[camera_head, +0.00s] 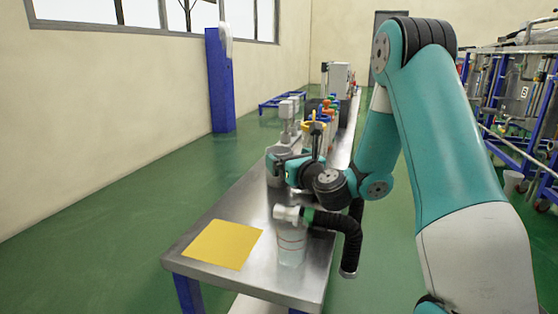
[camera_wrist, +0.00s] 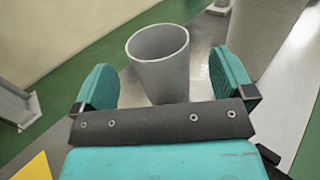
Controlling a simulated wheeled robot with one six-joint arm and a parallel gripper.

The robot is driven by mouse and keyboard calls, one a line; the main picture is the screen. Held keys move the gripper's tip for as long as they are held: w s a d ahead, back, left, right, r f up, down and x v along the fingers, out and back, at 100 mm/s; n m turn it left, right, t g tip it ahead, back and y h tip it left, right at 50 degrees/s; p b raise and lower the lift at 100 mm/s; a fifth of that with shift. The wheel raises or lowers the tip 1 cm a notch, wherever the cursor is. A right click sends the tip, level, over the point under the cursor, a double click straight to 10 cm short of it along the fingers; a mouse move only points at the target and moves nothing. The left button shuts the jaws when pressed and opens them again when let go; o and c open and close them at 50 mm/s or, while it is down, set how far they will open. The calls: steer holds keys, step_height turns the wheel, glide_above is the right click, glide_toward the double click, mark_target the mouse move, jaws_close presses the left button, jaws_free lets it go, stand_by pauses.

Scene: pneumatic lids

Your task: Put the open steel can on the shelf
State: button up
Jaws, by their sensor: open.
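In the wrist view, an open grey steel can (camera_wrist: 160,78) stands upright on the metal table, its hollow top facing me. My gripper (camera_wrist: 163,88) is open, with one teal finger on each side of the can. Gaps show between the can and both fingers, and the can's base is hidden behind the gripper's dark bar. In the head view, my gripper (camera_head: 283,165) is low over the table beside a grey cylinder (camera_head: 273,179), partly covered by it. I cannot clearly pick out the shelf.
A yellow sheet (camera_head: 222,244) lies on the near end of the steel table (camera_head: 210,212). A clear cup (camera_head: 291,248) stands beside it, under a white fitting and black hose. A larger grey cylinder (camera_wrist: 268,30) is behind the can at right. Equipment crowds the table's far part.

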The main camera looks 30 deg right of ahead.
mark_target(274, 148)
steer(key=shift+w+d+r+p, duration=0.1)
steer(key=shift+w+r+p, duration=0.05)
steer(key=shift+w+p, duration=1.15)
steer(key=shift+w+r+p, duration=0.15)
steer(key=shift+w+p, duration=0.9)
steer(key=shift+p, duration=0.4)
steer(key=shift+w+f, duration=0.25)
steer(key=shift+w, duration=0.1)
steer(key=c, duration=1.4)
steer(key=shift+o, duration=0.2)
step_height(274, 148, up, 20)
steer(key=p, duration=1.7)
